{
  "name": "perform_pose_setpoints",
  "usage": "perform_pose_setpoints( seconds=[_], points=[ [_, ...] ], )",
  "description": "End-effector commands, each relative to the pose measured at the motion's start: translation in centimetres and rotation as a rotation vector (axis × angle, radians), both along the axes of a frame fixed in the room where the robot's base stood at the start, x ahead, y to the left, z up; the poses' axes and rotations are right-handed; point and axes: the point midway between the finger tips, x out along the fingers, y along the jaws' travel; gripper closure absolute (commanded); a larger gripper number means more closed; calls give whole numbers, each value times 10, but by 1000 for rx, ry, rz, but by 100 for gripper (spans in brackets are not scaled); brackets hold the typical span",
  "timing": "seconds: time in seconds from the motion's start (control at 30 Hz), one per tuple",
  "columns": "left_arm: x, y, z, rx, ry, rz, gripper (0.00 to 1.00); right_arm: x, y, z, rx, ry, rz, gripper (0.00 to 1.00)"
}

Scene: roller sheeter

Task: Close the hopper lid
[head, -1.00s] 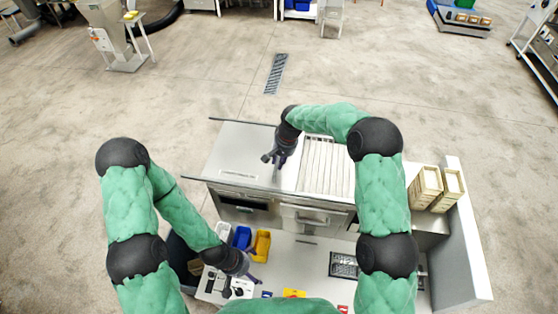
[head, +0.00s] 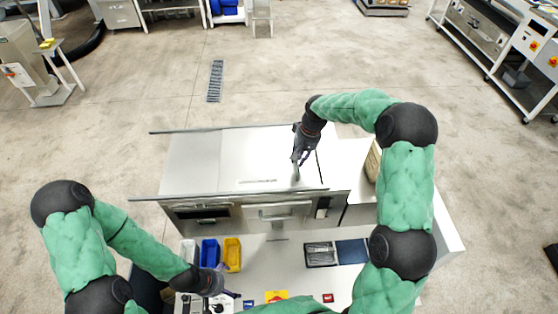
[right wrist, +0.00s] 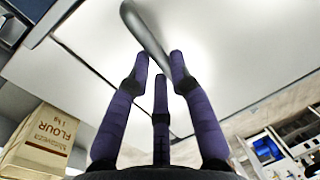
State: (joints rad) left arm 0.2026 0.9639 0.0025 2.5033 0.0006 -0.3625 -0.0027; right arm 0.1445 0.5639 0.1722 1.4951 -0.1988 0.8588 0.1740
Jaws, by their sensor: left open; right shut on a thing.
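The hopper lid (head: 258,152) is a flat, pale panel on top of the grey machine (head: 188,165). It lies flat over the ribbed hopper area, which is hidden. My right gripper (head: 299,158) is at the lid's right side. In the right wrist view my right gripper (right wrist: 160,75) is shut on a grey bar handle (right wrist: 148,36), which rises from the pale panel (right wrist: 215,60). My left gripper (head: 228,294) is open and low at the front left, apart from the lid; its fingertips are small in the picture.
White, blue (head: 209,252) and yellow (head: 232,254) bins stand on the front counter. A dark tray (head: 320,254) and a blue mat (head: 352,251) lie right of them. A flour package (right wrist: 42,140) stands beside the machine. Open floor lies behind.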

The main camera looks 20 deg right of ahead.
Motion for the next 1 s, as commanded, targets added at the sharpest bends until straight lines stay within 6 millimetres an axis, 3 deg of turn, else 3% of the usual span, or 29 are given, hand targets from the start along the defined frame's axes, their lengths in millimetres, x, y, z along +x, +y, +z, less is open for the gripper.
perform_pose_setpoints(
  seconds=[0.2, 0.63, 0.67, 0.73, 1.0],
  points=[
    [0, 0, -4, 0, 0, 0, 0, -4, -23, 0, -1, -1, -1, 100],
    [0, 0, -4, 0, 0, 0, 0, -5, -28, 1, -3, 0, 0, 100],
    [0, 0, -4, 0, 0, 0, 0, -5, -28, 0, -3, 0, 0, 73],
    [0, 0, -4, 0, 0, 0, 0, -5, -28, 1, -2, 0, -1, 54],
    [0, 0, -4, 0, 0, 0, 0, -5, -27, 0, -1, 0, 0, 54]
  ],
)
